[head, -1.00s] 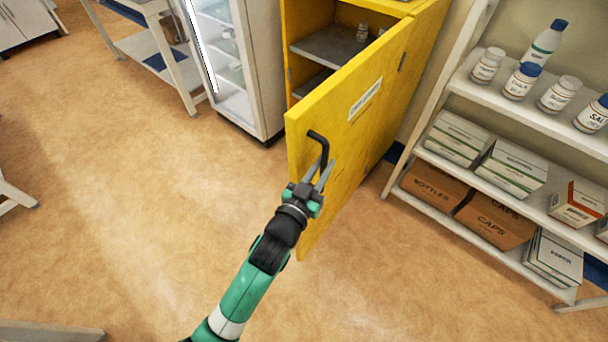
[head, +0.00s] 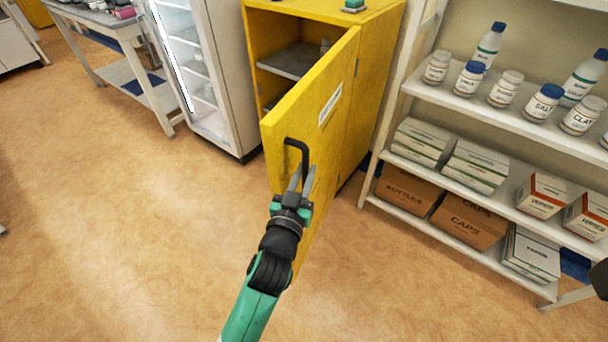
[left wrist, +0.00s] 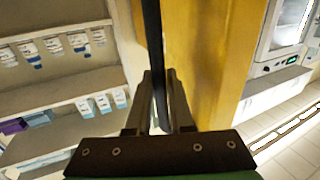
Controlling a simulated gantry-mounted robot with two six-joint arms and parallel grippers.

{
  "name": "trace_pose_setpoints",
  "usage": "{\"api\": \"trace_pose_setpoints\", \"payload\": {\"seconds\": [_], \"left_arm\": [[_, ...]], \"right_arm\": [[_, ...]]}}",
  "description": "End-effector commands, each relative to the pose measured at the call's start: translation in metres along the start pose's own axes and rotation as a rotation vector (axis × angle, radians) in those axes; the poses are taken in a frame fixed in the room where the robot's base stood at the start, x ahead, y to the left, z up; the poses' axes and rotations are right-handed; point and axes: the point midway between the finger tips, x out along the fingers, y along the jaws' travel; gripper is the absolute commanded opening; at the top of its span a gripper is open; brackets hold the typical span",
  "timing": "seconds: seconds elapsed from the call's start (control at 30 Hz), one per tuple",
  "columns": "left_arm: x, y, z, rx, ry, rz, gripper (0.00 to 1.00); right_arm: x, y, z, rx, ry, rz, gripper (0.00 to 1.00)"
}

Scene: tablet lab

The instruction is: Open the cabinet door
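The yellow cabinet (head: 372,85) has its door (head: 335,130) standing ajar, swung out toward me, with the interior shelf showing past its free edge. A black bar handle (head: 304,150) is on the door's outer face near that edge. My left gripper (head: 304,175) is at the handle's lower part, with one finger on each side of it. In the left wrist view the dark handle bar (left wrist: 153,35) runs between the two close-set fingers (left wrist: 159,85), beside the yellow door (left wrist: 205,60). The fingers look closed on it; the exact contact is hard to see.
A glass-front fridge (head: 205,75) stands left of the cabinet. A white shelf rack (head: 440,165) with bottles and boxes stands close on the right. A table (head: 125,35) is at the back left. The floor (head: 130,220) in front and to the left is clear.

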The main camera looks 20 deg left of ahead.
Motion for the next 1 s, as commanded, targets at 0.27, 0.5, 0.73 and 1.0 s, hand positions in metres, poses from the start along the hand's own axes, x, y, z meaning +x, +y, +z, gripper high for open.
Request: {"api": "trace_pose_setpoints", "payload": {"seconds": [0.27,0.5,0.73,1.0], "left_arm": [[0.000,-0.001,0.005,0.001,-0.011,-0.002,0.50],[-0.002,0.000,0.003,0.001,-0.007,-0.001,0.50],[-0.036,0.000,-0.001,0.002,-0.009,0.000,0.50],[-0.098,0.000,0.002,0.001,-0.011,0.001,0.50]], "right_arm": [[0.000,0.000,0.000,0.000,0.000,0.000,0.50],[0.001,0.000,-0.001,0.000,0.000,0.000,0.50],[0.015,0.000,-0.013,0.000,0.000,0.000,0.50],[0.027,0.000,-0.025,0.000,0.000,0.000,0.50]]}}
